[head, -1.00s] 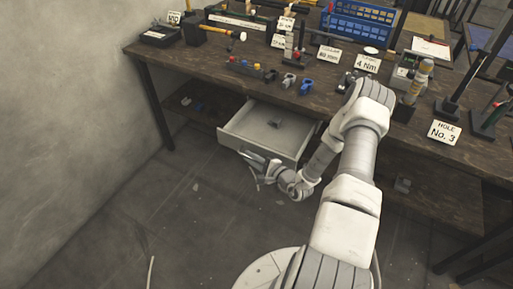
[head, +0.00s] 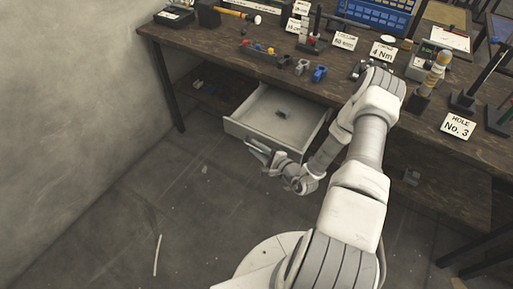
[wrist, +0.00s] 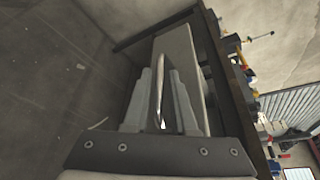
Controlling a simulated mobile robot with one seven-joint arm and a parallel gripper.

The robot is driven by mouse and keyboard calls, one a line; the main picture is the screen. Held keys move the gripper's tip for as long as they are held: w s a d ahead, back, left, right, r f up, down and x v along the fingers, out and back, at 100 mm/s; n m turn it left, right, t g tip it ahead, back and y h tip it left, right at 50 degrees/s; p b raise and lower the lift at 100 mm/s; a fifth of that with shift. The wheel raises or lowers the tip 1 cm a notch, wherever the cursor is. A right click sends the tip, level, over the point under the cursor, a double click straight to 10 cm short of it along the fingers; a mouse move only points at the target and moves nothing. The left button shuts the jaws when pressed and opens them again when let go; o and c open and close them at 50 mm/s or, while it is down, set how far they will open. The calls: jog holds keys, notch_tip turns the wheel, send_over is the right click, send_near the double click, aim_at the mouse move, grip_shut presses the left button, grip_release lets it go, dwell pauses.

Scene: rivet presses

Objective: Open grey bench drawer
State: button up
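The grey bench drawer (head: 257,135) is pulled well out from under the wooden bench, with its inside visible from above. My gripper (head: 262,151) is low at the drawer's front face. In the wrist view, my gripper (wrist: 162,108) has its two fingers close together on either side of a slim metal bar handle (wrist: 161,82), with little gap showing. The pale drawer front (wrist: 182,62) is just beyond the fingers. The exact contact with the handle is partly hidden.
The bench top (head: 345,92) carries tools, blue clamps (head: 320,73), label cards such as "4 Nm" (head: 383,51), and a blue bin rack (head: 372,14). A grey wall (head: 70,100) stands at the left. The floor (head: 150,200) before the drawer is mostly clear.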

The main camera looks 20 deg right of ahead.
jog(key=p+v, duration=0.1)
jog(key=v, duration=1.6)
jog(key=shift+s, duration=0.2)
jog(key=shift+d+f, duration=0.1)
jog(key=w+a+r+n+g+y+p, duration=0.1)
jog(key=a+r+n+g+y, duration=0.1)
jog(key=a+r+n+y, duration=0.35)
jog(key=w+a+r+n+g+y+p, duration=0.1)
jog(key=w+a+r+n+g+y, duration=0.15)
jog(key=r, duration=0.65)
jog(key=s+a+r+n+g+h+p, duration=0.1)
jog(key=s+a+r+n+g, duration=0.2)
jog(key=r+g, duration=0.15)
jog(key=s+a+r+n+g+h, duration=0.1)
jog(key=s+a+r+n+g, duration=0.25)
jog(key=r, duration=0.25)
jog(key=s+r+n+t+h+p, duration=0.1)
jog(key=s+r+n+t+h, duration=0.1)
jog(key=r+h, duration=0.3)
jog(key=s+d+r+n+t+h+p, duration=0.1)
jog(key=s+r+n+h, duration=0.3)
jog(key=r, duration=1)
jog(key=shift+s+d+t+h+p, duration=0.2)
jog(key=shift+t+h+p, duration=0.15)
jog(key=shift+h+p, duration=0.55)
